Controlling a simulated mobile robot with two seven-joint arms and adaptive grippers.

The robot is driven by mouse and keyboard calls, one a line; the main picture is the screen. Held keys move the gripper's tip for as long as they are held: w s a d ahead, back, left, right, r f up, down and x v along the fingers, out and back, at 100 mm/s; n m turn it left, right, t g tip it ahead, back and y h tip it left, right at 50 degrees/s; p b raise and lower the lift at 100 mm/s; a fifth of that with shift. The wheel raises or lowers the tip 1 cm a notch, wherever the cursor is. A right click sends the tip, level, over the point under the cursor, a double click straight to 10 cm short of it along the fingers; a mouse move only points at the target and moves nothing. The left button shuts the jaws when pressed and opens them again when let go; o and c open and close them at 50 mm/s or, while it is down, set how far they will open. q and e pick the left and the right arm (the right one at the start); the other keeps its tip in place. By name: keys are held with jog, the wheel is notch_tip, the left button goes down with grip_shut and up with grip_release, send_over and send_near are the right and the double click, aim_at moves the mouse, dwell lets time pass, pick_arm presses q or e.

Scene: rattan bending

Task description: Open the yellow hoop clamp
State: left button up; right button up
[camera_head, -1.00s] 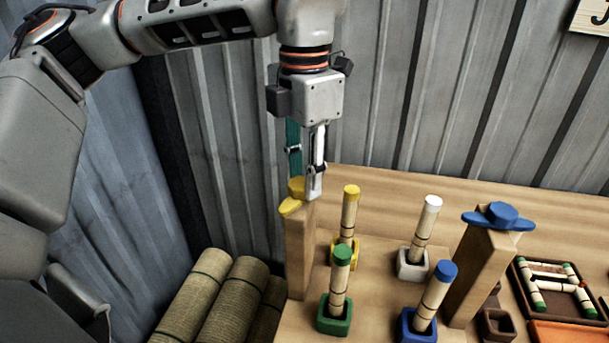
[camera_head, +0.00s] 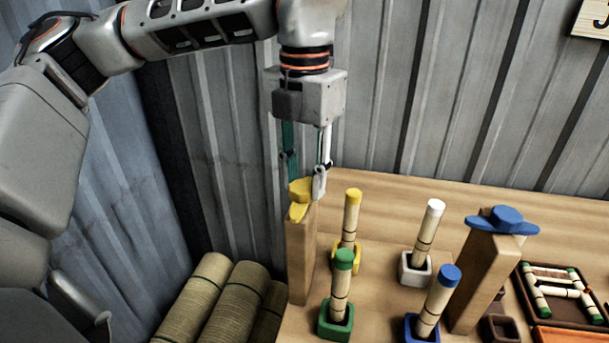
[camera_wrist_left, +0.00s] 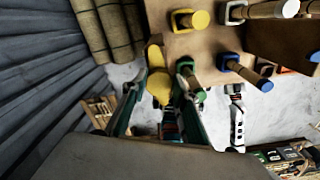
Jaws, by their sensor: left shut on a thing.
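The yellow hoop clamp (camera_head: 301,197) is a winged yellow knob on top of a wooden post (camera_head: 301,255) at the table's left end. Its lower wing points toward the front of the view. My left gripper (camera_head: 305,187) points down over it, with one finger behind and one at its right, shut on the knob. In the left wrist view the yellow clamp (camera_wrist_left: 157,78) lies between the tips of the two fingers (camera_wrist_left: 158,90). The finger behind the knob is partly hidden in the head view. My right gripper is not in view.
A second post carries a blue clamp (camera_head: 502,219) on the right. Between the posts, rattan sticks with yellow (camera_head: 350,215), green (camera_head: 341,285), white (camera_head: 426,235) and blue (camera_head: 438,300) caps stand in holders. A tray (camera_head: 557,290) is far right; rattan rolls (camera_head: 225,298) lie left.

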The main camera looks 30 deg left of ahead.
aim_at(304, 184)
pick_arm(q)
jog(key=o, duration=1.1)
notch_tip(304, 184, up, 12)
dwell(0.5)
